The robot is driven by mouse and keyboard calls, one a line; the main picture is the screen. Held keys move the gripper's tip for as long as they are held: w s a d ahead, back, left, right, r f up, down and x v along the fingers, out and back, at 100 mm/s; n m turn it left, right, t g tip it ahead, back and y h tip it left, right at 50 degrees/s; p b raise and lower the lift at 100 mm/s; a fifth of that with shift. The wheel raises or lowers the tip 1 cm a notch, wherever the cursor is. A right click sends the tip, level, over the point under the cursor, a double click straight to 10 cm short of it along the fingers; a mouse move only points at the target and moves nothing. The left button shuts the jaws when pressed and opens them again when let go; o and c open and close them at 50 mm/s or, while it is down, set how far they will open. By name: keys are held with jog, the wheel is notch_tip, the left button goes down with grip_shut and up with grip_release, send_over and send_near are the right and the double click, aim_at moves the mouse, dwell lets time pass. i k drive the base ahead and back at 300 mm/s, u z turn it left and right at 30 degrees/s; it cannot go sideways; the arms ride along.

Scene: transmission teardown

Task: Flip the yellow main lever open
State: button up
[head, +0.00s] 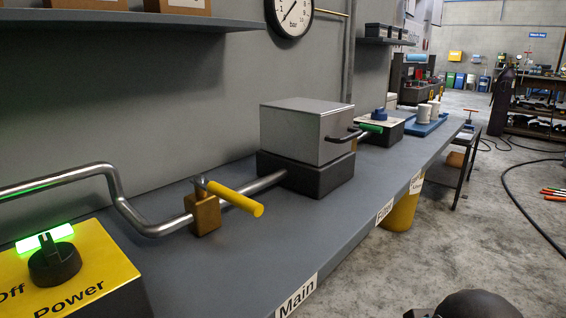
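The yellow main lever (236,198) sits on a brass valve block (205,213) on the grey bench, in the head view left of centre. Its yellow handle sticks out from the top of the valve toward the bench's front edge, at an angle across the metal pipe (128,207). A "Main" label (297,298) is on the bench edge in front of it. Nothing touches the lever. My gripper's fingers are not in view; only a dark rounded part, probably of my own arm, shows at the bottom right edge.
A yellow power box (105,262) with a black knob and lit green strip stands at the left. A grey box on a black base (304,175) stands right of the valve. Bench space before the yellow lever is clear.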

aim_at(251, 207)
jog(key=z, duration=1)
jog(key=k, duration=0.7)
jog(key=u, duration=0.5)
